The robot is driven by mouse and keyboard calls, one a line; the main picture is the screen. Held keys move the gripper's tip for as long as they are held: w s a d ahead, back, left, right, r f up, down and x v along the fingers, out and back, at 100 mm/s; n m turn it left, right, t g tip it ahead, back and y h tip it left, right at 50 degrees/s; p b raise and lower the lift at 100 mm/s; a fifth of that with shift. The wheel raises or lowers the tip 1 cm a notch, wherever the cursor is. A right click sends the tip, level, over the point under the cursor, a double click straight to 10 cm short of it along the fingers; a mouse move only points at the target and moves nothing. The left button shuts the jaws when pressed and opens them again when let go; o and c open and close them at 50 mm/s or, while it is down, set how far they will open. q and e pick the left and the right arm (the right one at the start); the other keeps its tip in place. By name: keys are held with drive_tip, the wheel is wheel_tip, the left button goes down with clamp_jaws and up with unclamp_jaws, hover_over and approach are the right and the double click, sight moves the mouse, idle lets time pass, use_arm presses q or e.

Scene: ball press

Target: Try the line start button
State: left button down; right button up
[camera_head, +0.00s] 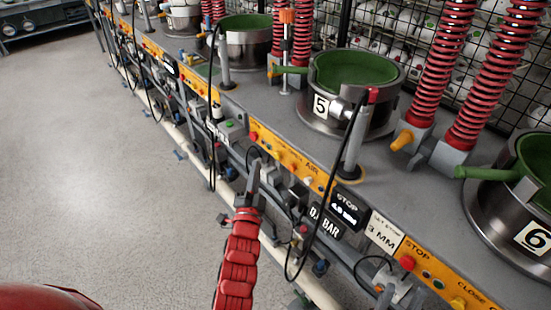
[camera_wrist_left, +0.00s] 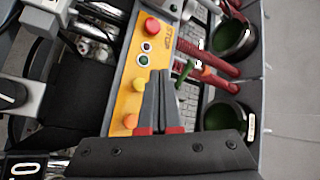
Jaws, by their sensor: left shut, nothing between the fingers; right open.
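In the left wrist view a yellow control panel (camera_wrist_left: 121,95) carries a red button (camera_wrist_left: 152,27), a small dark button (camera_wrist_left: 146,47), a green button (camera_wrist_left: 143,60), a yellow knob (camera_wrist_left: 139,84) and an orange one (camera_wrist_left: 130,121). I cannot read a label that marks the line start button. My left gripper (camera_wrist_left: 160,73) is shut and empty, its fingers beside the panel in this picture. In the head view my left gripper (camera_head: 253,172) is in front of the machine's edge, apart from the yellow panel strip (camera_head: 320,178). My right gripper is not seen.
Another strip section has a red stop button (camera_head: 407,263) and a green button (camera_head: 438,284). Round green-lined presses numbered 5 (camera_head: 320,106) and 6 (camera_head: 533,237) stand above. A black cable (camera_head: 325,215) loops in front.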

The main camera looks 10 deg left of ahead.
sight(277, 156)
use_arm(q)
drive_tip(key=shift+w+d+b, duration=1.05)
drive_tip(key=shift+w+d, duration=0.15)
drive_tip(key=shift+w, duration=0.3)
idle(0.9)
drive_tip(key=shift+w+d+b, duration=0.25)
drive_tip(key=shift+w+b, duration=0.05)
drive_tip(key=shift+b, duration=0.2)
drive_tip(key=shift+w+d+b, duration=0.25)
drive_tip(key=shift+w+b, duration=0.1)
drive_tip(key=shift+b, duration=0.15)
idle(0.5)
drive_tip(key=shift+s+a, duration=0.1)
idle(0.3)
drive_tip(key=shift+s+a+p, duration=0.4)
drive_tip(key=shift+s+p, duration=0.05)
drive_tip(key=shift+s, duration=0.1)
